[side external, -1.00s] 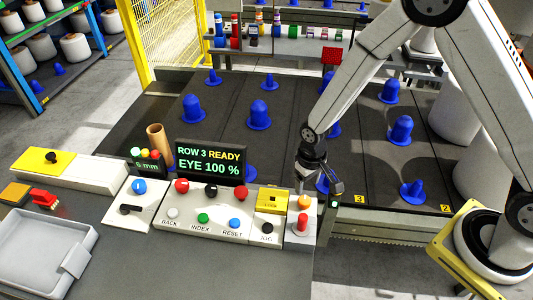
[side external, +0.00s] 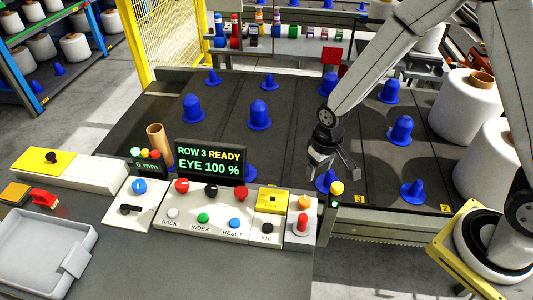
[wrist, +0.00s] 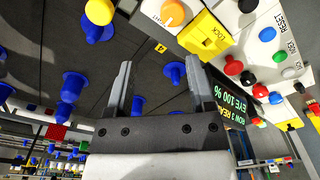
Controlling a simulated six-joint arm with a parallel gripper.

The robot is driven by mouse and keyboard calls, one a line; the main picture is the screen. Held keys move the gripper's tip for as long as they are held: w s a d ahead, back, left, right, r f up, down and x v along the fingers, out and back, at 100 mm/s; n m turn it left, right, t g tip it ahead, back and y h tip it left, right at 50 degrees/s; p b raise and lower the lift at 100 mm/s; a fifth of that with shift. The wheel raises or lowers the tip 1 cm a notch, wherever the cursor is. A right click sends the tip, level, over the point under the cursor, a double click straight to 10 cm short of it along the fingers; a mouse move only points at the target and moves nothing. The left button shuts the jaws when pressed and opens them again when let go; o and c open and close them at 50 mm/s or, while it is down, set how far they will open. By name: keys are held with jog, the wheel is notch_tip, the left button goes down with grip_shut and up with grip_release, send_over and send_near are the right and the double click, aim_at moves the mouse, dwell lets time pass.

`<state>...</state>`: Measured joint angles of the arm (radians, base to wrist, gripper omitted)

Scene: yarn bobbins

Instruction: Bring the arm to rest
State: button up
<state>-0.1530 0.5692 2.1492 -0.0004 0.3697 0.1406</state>
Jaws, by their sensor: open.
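My gripper (side external: 335,170) hangs above the dark peg deck (side external: 290,145), just behind the right end of the control panel (side external: 215,212). In the wrist view my gripper (wrist: 158,88) has its two fingers spread apart, with nothing held between them. A blue peg (side external: 326,181) stands on the deck close under the gripper, partly hidden. The display (side external: 210,160) reads "ROW 3 READY" and "EYE 100 %".
Several blue pegs, such as this one (side external: 258,113), stand on the deck. Large white bobbins (side external: 466,105) stand at the right. A signal post with a yellow top (side external: 336,188) rises near the gripper. A grey tray (side external: 40,250) lies at front left.

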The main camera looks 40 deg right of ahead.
jog(key=s+d+r+t, duration=0.2)
jog(key=s+d+r, duration=0.3)
jog(key=s+r, duration=0.3)
jog(key=shift+s+d+r, duration=0.3)
jog(key=shift+d+r, duration=0.05)
jog(key=shift+r, duration=0.7)
